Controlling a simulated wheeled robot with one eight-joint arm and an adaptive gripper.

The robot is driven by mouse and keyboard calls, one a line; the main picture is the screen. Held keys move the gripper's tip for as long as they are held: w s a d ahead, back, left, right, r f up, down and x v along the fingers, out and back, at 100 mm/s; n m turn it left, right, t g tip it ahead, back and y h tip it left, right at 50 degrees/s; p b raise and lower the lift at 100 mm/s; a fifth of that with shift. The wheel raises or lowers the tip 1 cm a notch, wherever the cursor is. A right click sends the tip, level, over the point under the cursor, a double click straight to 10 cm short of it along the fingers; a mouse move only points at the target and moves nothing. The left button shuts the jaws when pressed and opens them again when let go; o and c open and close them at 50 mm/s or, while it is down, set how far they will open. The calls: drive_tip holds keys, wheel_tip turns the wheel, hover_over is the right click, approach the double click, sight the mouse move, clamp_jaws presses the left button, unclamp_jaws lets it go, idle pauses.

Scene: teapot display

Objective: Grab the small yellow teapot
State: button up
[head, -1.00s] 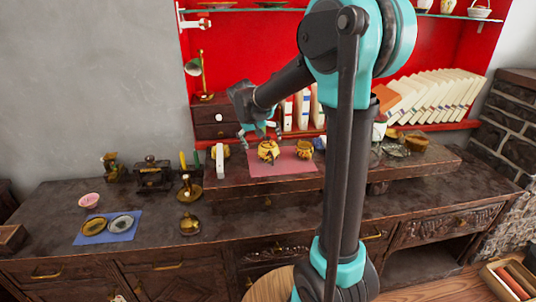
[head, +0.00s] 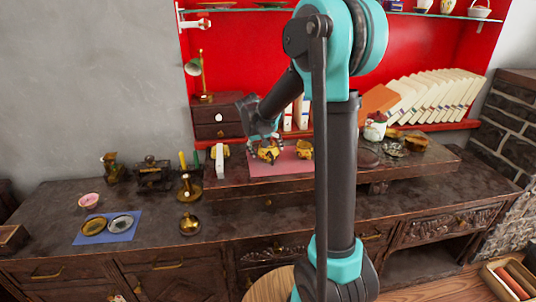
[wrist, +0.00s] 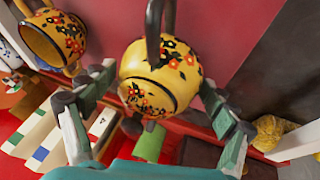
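A yellow teapot with painted flowers (head: 268,154) stands on a pink mat (head: 283,168) on the raised wooden shelf of the sideboard. A second yellow teapot (head: 304,149) stands to its right and looks slightly smaller there. My gripper (head: 266,146) is down at the left teapot. In the wrist view my gripper (wrist: 158,84) is open, with one finger on each side of that teapot (wrist: 165,65). Its dark arched handle rises toward the top edge. I cannot tell whether the fingers touch it. The other teapot (wrist: 52,40) is at the upper left of the wrist view.
A white upright box (head: 220,161) and a yellow pot (head: 214,151) stand left of the mat. White books (head: 303,111) and a dark drawer box (head: 217,121) are behind. A red and white pot (head: 375,126) is to the right. Candles and brassware are on the left.

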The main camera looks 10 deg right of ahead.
drive_tip(key=c, duration=0.9)
